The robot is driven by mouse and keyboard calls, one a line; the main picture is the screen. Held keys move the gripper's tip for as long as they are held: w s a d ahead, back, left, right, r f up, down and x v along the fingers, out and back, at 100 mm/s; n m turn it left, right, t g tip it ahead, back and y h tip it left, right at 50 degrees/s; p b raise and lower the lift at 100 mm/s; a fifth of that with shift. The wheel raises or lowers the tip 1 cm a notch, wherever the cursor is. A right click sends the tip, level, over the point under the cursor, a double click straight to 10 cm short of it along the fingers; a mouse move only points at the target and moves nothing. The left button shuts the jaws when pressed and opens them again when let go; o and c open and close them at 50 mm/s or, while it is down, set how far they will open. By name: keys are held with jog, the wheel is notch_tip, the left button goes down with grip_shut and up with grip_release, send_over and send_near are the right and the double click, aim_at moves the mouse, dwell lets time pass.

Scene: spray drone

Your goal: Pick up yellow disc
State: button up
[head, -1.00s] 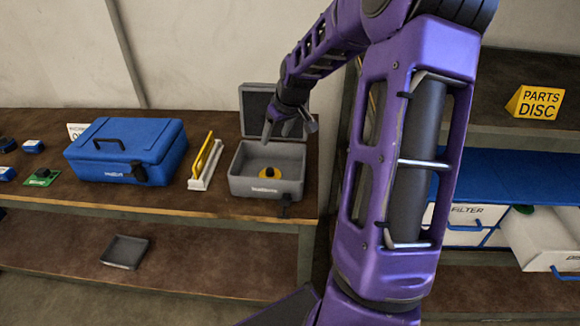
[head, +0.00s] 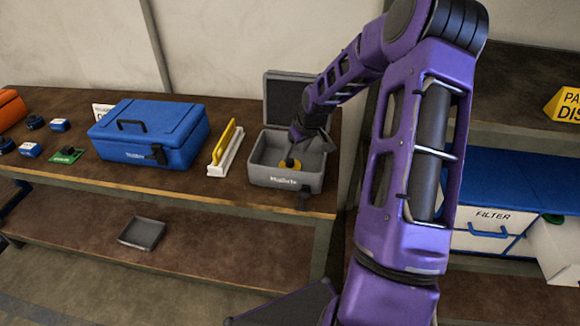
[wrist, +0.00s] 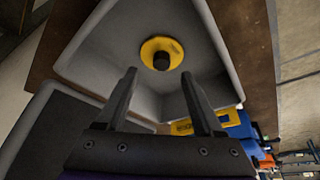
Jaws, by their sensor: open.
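The yellow disc (wrist: 173,47) lies flat on the floor of the open grey case, with a dark knob at its middle. In the head view the yellow disc (head: 284,164) is partly hidden by my gripper. The grey case (head: 285,181) stands on the bench with its lid raised at the back. My gripper (head: 296,136) is inside or just above the case. In the wrist view my gripper (wrist: 158,82) is open and empty, its two dark fingers pointing toward the disc, which sits beyond the fingertips.
A yellow-and-white holder (head: 226,150) stands just left of the case. A closed blue case (head: 150,133) is further left, with several small parts beyond. A grey tray (head: 142,233) lies on the lower shelf.

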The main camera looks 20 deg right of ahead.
aim_at(290, 161)
jog(key=x, duration=0.5)
jog(key=shift+a, duration=0.15)
jog(key=shift+c, duration=0.3)
grip_shut()
